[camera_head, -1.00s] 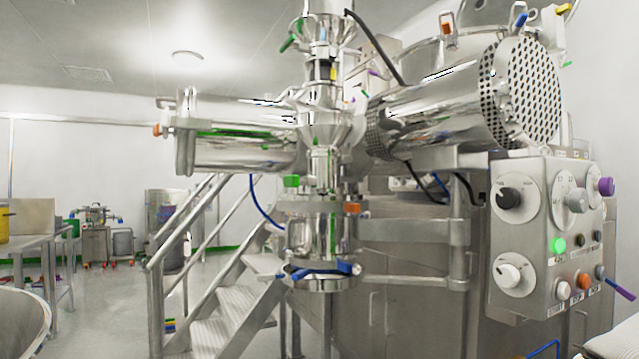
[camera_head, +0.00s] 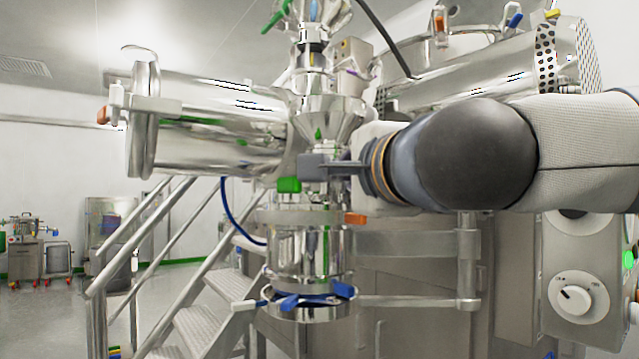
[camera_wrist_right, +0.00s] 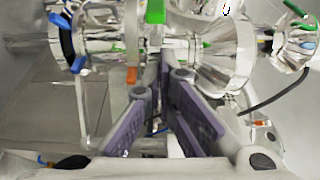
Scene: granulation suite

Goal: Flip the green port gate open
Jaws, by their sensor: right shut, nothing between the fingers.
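A green block-shaped handle (camera_head: 289,184), which looks like the port gate's, sticks out at the left of the steel column's neck, above the lower steel cylinder (camera_head: 312,255). My right gripper (camera_head: 312,166) reaches in from the right. Its dark fingers are shut and empty, just above and to the right of the green handle; I cannot tell whether they touch it. In the right wrist view the green handle (camera_wrist_right: 155,12) is at the top centre, beyond the gripper's fingers (camera_wrist_right: 172,85). My left gripper is not in view.
An orange handle (camera_head: 355,218) sits right of the column, and a blue clamp (camera_head: 312,298) rings the cylinder below. Another green lever (camera_head: 277,17) is at the top. A large horizontal steel drum (camera_head: 215,125) is on the left, above stair rails (camera_head: 140,260).

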